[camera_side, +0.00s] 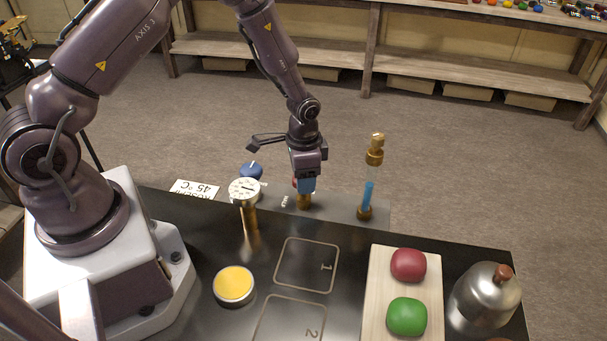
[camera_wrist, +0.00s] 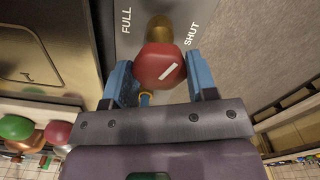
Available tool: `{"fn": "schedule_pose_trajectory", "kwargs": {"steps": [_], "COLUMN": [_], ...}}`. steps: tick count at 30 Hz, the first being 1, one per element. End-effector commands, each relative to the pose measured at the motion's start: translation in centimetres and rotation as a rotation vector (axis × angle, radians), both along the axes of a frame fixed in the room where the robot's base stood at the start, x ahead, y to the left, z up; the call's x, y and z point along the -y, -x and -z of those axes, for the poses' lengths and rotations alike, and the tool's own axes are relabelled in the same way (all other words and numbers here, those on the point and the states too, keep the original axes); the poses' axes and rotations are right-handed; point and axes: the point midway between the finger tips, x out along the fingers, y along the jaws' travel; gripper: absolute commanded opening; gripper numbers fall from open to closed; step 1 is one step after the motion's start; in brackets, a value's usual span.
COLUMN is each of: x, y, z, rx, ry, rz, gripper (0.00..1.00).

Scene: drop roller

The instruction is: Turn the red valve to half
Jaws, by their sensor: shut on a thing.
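The red valve (camera_wrist: 155,62) has a rounded red knob with a white pointer line, on a brass fitting (camera_wrist: 159,28). In the wrist view its line lies diagonally, with its upper end toward the right, on the side of the SHUT label (camera_wrist: 190,33). The FULL label (camera_wrist: 127,20) is at the upper left. My gripper (camera_wrist: 160,68) is shut on the red knob, one blue finger at each side. In the side view my gripper (camera_side: 305,186) points down over the valve's brass base (camera_side: 304,201), and its fingers hide most of the knob.
A blue knob (camera_side: 251,170) and a pale-topped brass post (camera_side: 244,190) stand left of my gripper. A blue tube (camera_side: 367,194) under a brass piece (camera_side: 376,149) stands right.

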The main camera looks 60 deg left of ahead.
Motion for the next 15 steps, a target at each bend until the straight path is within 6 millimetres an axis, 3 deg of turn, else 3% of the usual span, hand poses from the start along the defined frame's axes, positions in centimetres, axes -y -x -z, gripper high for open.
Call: {"fn": "schedule_pose_trajectory", "kwargs": {"steps": [15], "x": [0.08], "y": [-0.07], "z": [-0.12], "rx": [0.001], "ry": [0.0], "rz": [-0.324], "gripper": [0.29]}}
